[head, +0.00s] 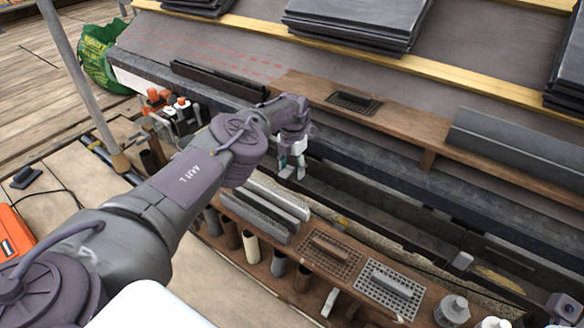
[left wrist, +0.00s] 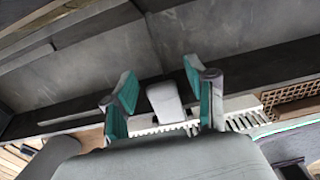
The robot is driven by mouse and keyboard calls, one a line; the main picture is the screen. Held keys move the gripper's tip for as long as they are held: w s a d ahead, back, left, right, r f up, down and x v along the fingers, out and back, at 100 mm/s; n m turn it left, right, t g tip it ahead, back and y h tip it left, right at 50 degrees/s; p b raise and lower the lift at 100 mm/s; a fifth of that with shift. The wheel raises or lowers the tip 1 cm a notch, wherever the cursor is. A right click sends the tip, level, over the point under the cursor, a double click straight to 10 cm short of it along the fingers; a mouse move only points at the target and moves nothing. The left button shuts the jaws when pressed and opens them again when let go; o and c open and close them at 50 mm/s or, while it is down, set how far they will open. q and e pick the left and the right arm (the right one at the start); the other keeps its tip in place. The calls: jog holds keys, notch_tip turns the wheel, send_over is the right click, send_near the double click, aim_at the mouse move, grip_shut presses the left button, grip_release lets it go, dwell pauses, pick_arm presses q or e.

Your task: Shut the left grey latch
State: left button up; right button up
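My left gripper (head: 291,170) reaches over the dark gutter channel at the middle of the head view, pointing down. In the left wrist view its two green-padded fingers (left wrist: 163,100) stand apart. A small light grey block (left wrist: 166,101), which looks like the left grey latch, shows between the fingers, with a gap on each side. I cannot tell how far beyond the fingertips it lies, or whether it is open or shut. In the head view the gripper hides this spot. Another small grey piece (head: 461,260) sits farther right along the channel. My right gripper is not clearly visible.
A wooden tool rack (head: 262,262) with brushes and a perforated metal float (head: 390,288) runs along the near side. A brown plank (head: 385,118) with a dark vent grille lies beyond the channel. Stacked dark tiles (head: 355,22) lie on the roof slope.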

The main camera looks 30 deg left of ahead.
pick_arm(q)
jog(key=shift+w+r, duration=0.1)
jog(key=shift+r, duration=0.55)
notch_tip(320, 180, up, 11)
jog(key=shift+f, duration=0.15)
jog(key=shift+f, duration=0.1)
dwell(0.4)
